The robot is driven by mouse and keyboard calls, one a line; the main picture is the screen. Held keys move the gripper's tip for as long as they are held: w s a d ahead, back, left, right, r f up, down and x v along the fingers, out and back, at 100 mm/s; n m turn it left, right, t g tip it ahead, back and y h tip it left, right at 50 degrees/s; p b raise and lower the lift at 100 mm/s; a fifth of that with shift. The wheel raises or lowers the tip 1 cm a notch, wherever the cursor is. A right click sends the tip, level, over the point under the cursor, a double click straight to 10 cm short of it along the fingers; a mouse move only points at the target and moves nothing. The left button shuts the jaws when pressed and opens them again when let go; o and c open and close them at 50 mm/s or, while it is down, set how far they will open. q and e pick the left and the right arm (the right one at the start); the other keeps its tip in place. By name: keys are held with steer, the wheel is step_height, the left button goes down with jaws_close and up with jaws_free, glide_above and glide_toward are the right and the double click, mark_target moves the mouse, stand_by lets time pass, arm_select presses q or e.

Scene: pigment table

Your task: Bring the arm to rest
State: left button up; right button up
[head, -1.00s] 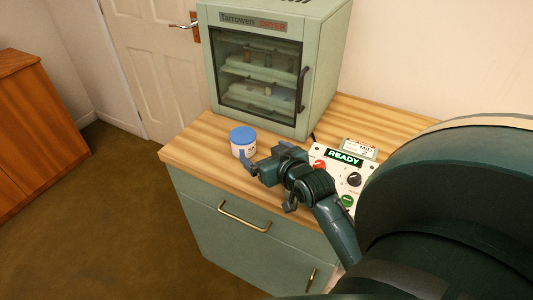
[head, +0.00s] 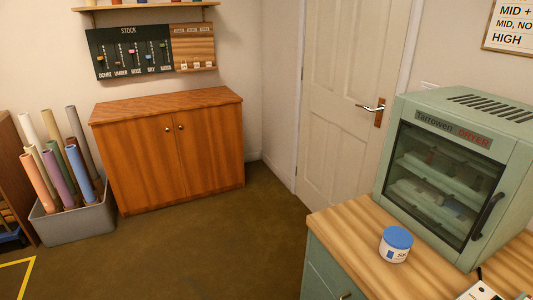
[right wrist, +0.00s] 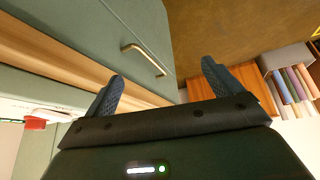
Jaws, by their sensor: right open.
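My right gripper (right wrist: 162,88) shows in the right wrist view, its two dark blue fingers spread apart with nothing between them. It is in front of the green cabinet (right wrist: 70,40), near the wooden counter edge and a brass drawer handle (right wrist: 142,57). Neither gripper shows in the head view. A white jar with a blue lid (head: 396,245) stands upright on the wooden counter (head: 345,222), apart from any gripper.
The green dryer (head: 445,170) stands on the counter with its glass door shut and trays inside. A wooden cupboard (head: 168,150) and a grey bin of coloured rolls (head: 75,222) stand at the left. The brown floor (head: 220,245) between is clear.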

steer(key=s+a+g, duration=0.2)
steer(key=s, duration=0.4)
steer(key=w+a+f+n+t+y, duration=0.1)
steer(key=w+a+f+t+y, duration=0.1)
steer(key=w+a+f+t, duration=0.3)
steer(key=shift+w+a+f+n+t+y, duration=0.3)
steer(key=shift+w+a+f+t+y, duration=0.25)
steer(key=shift+f, duration=1.5)
steer(key=shift+s+d, duration=0.1)
steer(key=shift+d, duration=0.05)
